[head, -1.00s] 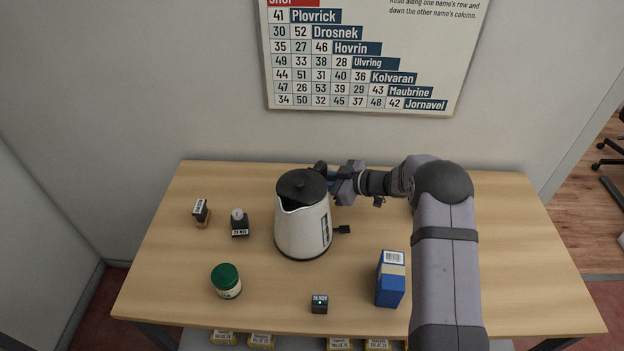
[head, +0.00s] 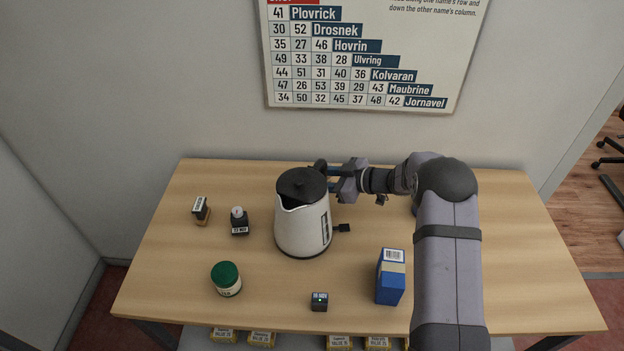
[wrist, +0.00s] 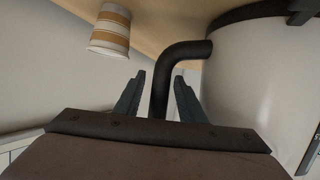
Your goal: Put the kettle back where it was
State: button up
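The kettle (head: 302,228), white with a black lid, stands upright on the wooden table, left of my gripper. Its black handle (wrist: 182,52) faces the back right and also shows beside the kettle's pale body (wrist: 245,80) in the wrist view. My gripper (head: 334,181) is at the handle. In the wrist view its two fingers (wrist: 156,88) are apart, one on each side of the handle, with a gap showing beside it. A small black piece (head: 342,228) sticks out at the kettle's right side.
A blue box (head: 390,283), a small dark cube (head: 319,301), a green-lidded jar (head: 226,280) and two small dark items (head: 239,222) (head: 200,210) stand around the kettle. A striped cup (wrist: 110,30) shows in the wrist view. The table's left rear is clear.

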jog(key=b+v, duration=0.3)
jog(key=v, duration=0.8)
jog(key=shift+d, duration=0.15)
